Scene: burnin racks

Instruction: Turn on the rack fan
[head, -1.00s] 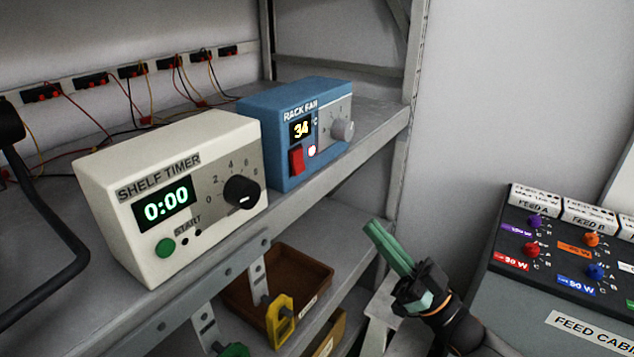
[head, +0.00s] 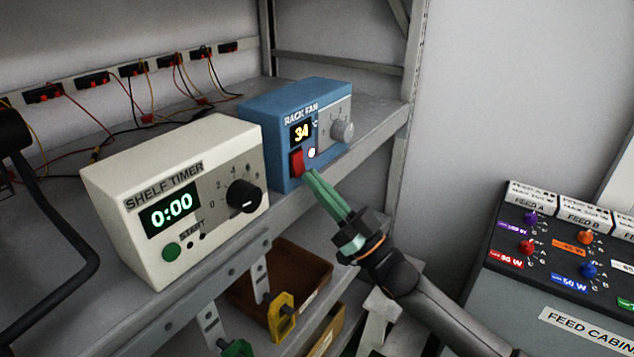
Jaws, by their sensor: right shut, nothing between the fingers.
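The blue rack fan box (head: 268,133) stands on the shelf at the picture's middle. Its display reads 34, with a red rocker switch (head: 297,162) below it, a small light with a white centre beside the switch, and a grey knob (head: 342,131) at the right. My right gripper (head: 313,178) has green fingers, shut and empty. Its fingertips are just in front of the box's lower front, close below and right of the red switch. I cannot tell whether they touch it.
A cream shelf timer (head: 142,168) reading 0:00 stands left of the fan box. A feed cabinet (head: 540,290) stands at the right. Wires run along the shelf's back.

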